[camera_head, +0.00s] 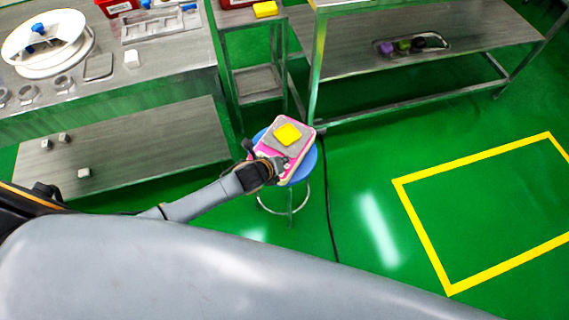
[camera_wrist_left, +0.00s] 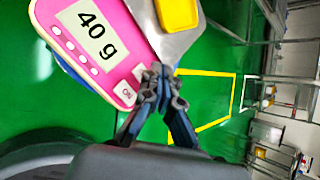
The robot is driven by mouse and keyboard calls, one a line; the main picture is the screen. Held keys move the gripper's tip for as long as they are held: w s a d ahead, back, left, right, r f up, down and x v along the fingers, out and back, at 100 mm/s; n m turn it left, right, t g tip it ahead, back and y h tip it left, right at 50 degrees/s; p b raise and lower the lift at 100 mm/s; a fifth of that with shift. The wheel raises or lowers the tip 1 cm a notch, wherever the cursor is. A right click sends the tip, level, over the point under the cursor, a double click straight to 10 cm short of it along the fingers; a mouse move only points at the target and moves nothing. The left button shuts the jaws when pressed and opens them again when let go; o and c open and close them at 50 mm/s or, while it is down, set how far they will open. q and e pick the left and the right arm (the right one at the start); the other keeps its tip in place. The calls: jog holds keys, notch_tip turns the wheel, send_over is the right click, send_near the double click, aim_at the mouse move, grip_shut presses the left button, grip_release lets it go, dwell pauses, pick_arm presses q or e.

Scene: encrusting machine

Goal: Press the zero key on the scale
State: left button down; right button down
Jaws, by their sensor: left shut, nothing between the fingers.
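The pink scale (camera_head: 303,154) sits on a round blue stool (camera_head: 311,167), with a yellow block (camera_head: 288,134) on its grey plate. In the left wrist view, the scale (camera_wrist_left: 118,18) shows "40 g" on its display (camera_wrist_left: 92,30). A white key marked "ON" (camera_wrist_left: 127,92) and another white key by the fingertips lie along one edge; the second key's label is hidden. Small round buttons line another edge. My left gripper (camera_head: 282,161) is shut and empty, its fingertips (camera_wrist_left: 160,72) at the scale's key edge, over or against it; I cannot tell if they touch. My right gripper is not in view.
A steel table (camera_head: 188,45) with trays and a white round device stands at the left. Steel shelving (camera_head: 480,38) stands at the back right. A black cable runs down the green floor beside the stool. A yellow floor outline (camera_head: 420,235) encloses clear floor at the right.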

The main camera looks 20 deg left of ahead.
pick_arm(q)
jog(key=shift+f, duration=0.15)
jog(key=shift+f, duration=0.25)
jog(key=shift+f+b, duration=0.3)
jog(key=shift+f, duration=0.05)
dwell(0.6)
jog(key=shift+r, duration=0.1)
jog(key=shift+r+p, duration=0.65)
jog(key=shift+p, duration=0.3)
notch_tip(320, 180, up, 5)
jog(key=p, duration=0.5)
jog(key=shift+r, duration=0.1)
dwell(0.6)
